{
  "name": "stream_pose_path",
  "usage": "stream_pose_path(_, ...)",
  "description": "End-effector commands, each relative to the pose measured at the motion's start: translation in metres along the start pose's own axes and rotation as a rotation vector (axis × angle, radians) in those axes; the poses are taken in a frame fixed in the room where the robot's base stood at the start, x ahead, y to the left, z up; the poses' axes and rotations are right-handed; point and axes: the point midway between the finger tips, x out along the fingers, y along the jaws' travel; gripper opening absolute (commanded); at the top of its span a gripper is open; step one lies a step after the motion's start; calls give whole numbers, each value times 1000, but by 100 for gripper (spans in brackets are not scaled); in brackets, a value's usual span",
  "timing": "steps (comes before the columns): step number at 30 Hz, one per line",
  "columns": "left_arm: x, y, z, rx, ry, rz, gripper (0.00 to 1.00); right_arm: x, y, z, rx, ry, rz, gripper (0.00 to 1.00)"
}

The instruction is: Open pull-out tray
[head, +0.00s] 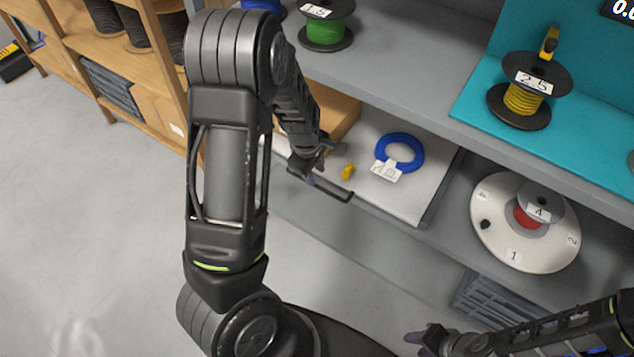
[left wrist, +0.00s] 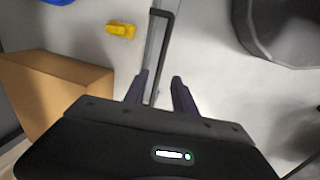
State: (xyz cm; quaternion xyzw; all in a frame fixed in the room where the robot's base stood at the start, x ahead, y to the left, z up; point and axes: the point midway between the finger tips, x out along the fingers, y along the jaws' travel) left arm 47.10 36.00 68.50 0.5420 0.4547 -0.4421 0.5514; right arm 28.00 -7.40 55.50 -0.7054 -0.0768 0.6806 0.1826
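The pull-out tray (head: 432,176) is a pale flat drawer under the grey worktop, its top surface partly in sight. A dark bar handle (head: 335,190) runs along its front; it also shows in the left wrist view (left wrist: 163,14). My left gripper (head: 308,172) is at this handle. In the left wrist view the two fingers of the left gripper (left wrist: 160,88) stand apart, one on each side of the handle bar, with gaps visible. My right gripper (head: 424,338) is low at the right, away from the tray; its finger opening is unclear.
On the tray are a blue cable coil (head: 381,150) with a label, a yellow piece (head: 347,172) and a cardboard box (head: 342,117). A white turntable (head: 494,235) with a reel stands right of it. Reels (head: 325,32) stand on the worktop above.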

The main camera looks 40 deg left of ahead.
Motion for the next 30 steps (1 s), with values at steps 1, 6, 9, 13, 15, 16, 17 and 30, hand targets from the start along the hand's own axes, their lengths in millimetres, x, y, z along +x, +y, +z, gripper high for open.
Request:
stream_pose_path(1, 9, -2, 0, -1, 0, -3, 32, 3, 1, 0, 0, 0, 0, 36)
stream_pose_path(6, 36, -2, -1, -2, 0, -4, 32, 8, 3, 0, 0, 0, 0, 36)
stream_pose_path(9, 50, -1, -1, -1, 1, -2, 32, 9, 4, 0, -1, 0, 0, 36)
stream_pose_path(13, 61, -1, 0, 0, 1, -1, 32, 10, 4, 0, -1, 0, 0, 36)
stream_pose_path(15, 64, 0, 0, 0, 1, 0, 32, 10, 4, 0, -1, 0, 0, 36)
stream_pose_path(16, 64, 0, 0, 0, 1, 0, 32, 10, 4, 0, -1, 0, 0, 36)
stream_pose_path(17, 64, 0, 0, 0, 1, 1, 32, 10, 4, 0, -1, 0, 0, 36)
stream_pose_path(30, 64, 0, 0, 0, 1, 0, 12, 10, 4, 0, -1, 0, 0, 36)
